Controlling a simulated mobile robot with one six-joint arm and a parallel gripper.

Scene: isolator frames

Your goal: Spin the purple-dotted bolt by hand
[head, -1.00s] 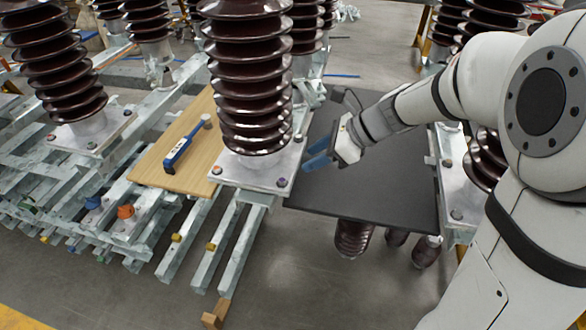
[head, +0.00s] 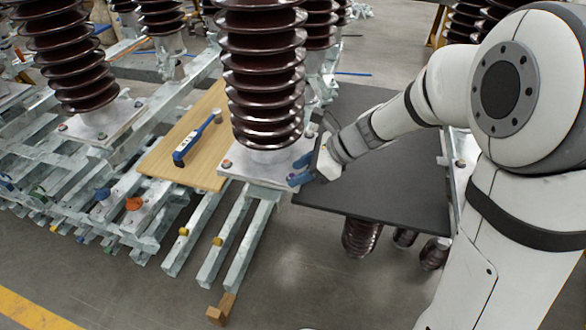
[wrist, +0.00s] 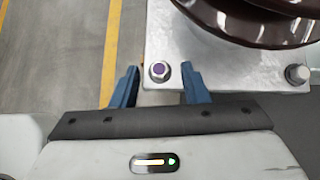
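The purple-dotted bolt (wrist: 159,71) sits at the corner of the insulator's metal base plate (wrist: 185,40) in the wrist view. Its hex head with the purple top is fully visible there. My gripper (wrist: 161,82) is open, with one blue finger on each side of the bolt and a gap on both sides. The fingertips reach about level with the bolt. In the head view my gripper (head: 300,170) is at the right front corner of the plate (head: 258,172), and the fingers cover the bolt or nearly so.
The brown ribbed insulator (head: 265,85) rises close beside my gripper. Another bolt (wrist: 298,74) is on the plate at right. A black board (head: 385,175) lies under my arm. A blue tool (head: 193,143) lies on a wooden board (head: 205,177) at left.

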